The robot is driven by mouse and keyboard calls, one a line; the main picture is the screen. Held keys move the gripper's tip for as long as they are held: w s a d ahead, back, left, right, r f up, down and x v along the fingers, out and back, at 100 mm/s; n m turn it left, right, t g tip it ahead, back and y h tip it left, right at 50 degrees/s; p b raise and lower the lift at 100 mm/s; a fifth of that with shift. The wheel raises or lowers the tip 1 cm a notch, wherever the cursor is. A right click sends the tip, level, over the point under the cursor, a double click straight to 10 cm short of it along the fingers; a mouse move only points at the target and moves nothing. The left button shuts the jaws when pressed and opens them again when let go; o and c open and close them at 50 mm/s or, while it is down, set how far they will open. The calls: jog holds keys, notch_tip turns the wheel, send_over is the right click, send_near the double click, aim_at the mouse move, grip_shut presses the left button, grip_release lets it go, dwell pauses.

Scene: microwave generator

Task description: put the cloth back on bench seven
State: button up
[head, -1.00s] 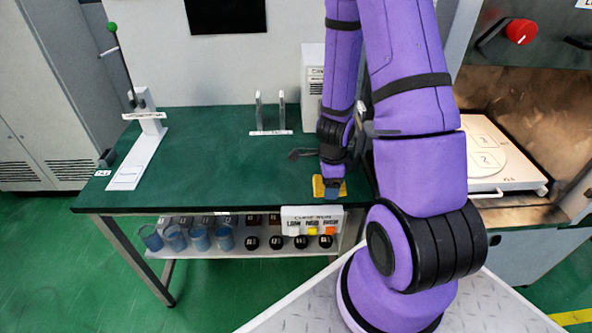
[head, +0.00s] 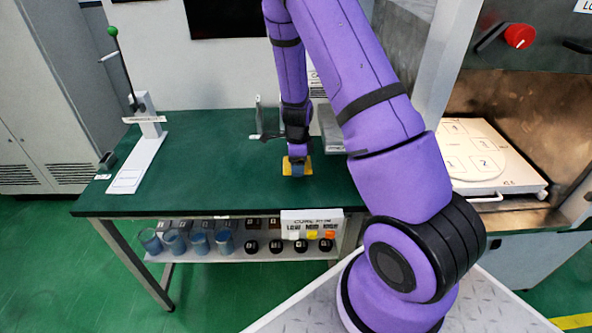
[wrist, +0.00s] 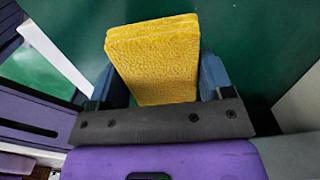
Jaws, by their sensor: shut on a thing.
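The yellow cloth (head: 286,168) is a folded, textured pad at my gripper (head: 297,170), over the green-topped bench (head: 210,170). In the wrist view the cloth (wrist: 155,65) stands out between the two dark blue fingers of my gripper (wrist: 160,85), which is shut on it. Whether the cloth's lower edge touches the bench top is hard to tell. My arm hides part of the bench's right side.
A white stand with a green-knobbed lever (head: 137,170) is on the bench's left. A small upright rack (head: 267,118) stands behind my gripper. Beakers (head: 200,243) and dark knobs fill the shelf below. An open chamber with a white plate (head: 490,165) is at right. The bench's middle is clear.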

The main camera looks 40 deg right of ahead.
jog(key=shift+w+f, duration=0.2)
jog(key=shift+w, duration=0.15)
jog(key=shift+f, duration=1.55)
jog(key=shift+f, duration=0.15)
jog(key=o, duration=0.9)
